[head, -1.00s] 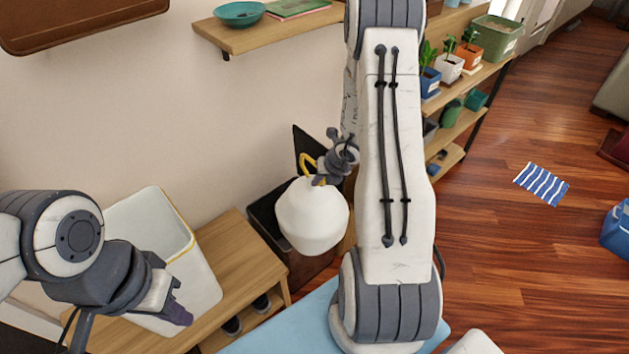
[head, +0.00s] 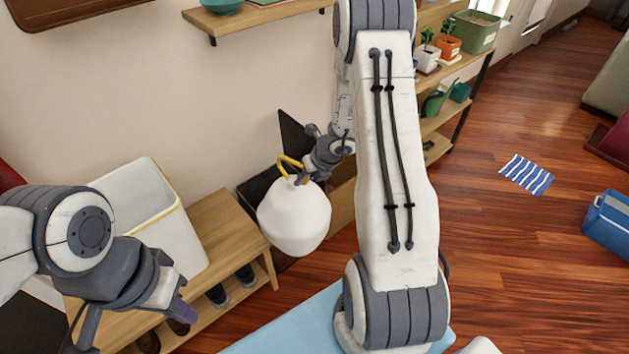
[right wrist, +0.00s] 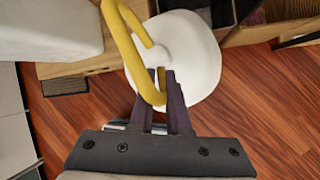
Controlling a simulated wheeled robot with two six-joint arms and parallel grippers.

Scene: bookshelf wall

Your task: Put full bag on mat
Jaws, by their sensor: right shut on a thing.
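The full bag (head: 294,219) is white and rounded with a yellow loop handle (head: 288,163). My right gripper (head: 303,176) is shut on the handle, and the bag hangs below it in the air, beside the wooden bench. In the right wrist view the yellow handle (right wrist: 130,45) passes between the fingertips (right wrist: 160,78), with the white bag (right wrist: 190,60) beyond. The blue-and-white striped mat (head: 527,174) lies flat on the floor at the right, well away from the bag.
A white bin (head: 150,215) stands on the wooden bench (head: 228,228), with shoes below. A dark open box (head: 262,190) is behind the bag. A plant shelf (head: 450,110) stands along the wall.

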